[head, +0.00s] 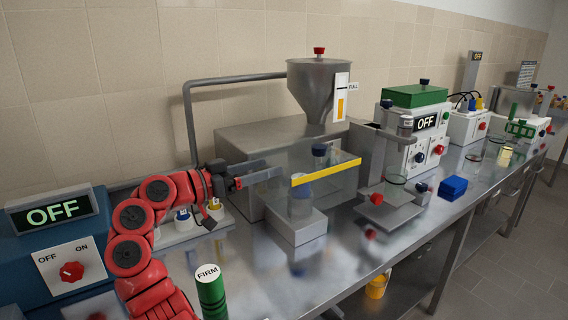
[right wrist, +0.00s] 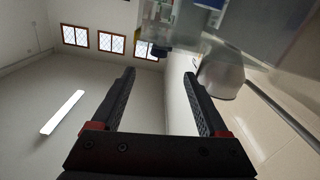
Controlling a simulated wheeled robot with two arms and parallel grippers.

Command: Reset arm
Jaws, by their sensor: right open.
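My right arm is the red one at the left of the head view. Its right gripper (head: 274,168) points right, in front of the grey metal housing and near the left end of a clear box with a yellow strip (head: 326,172). I cannot tell if it touches the box. In the right wrist view the two dark fingers of the right gripper (right wrist: 159,76) stand apart with nothing between them. My left gripper is not in view.
A metal hopper (head: 318,88) stands behind the box. A blue unit reading OFF (head: 52,212) is at left, and a green FIRM cylinder (head: 211,293) at front. A blue block (head: 453,188) lies on the steel bench (head: 345,275). The bench front is partly clear.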

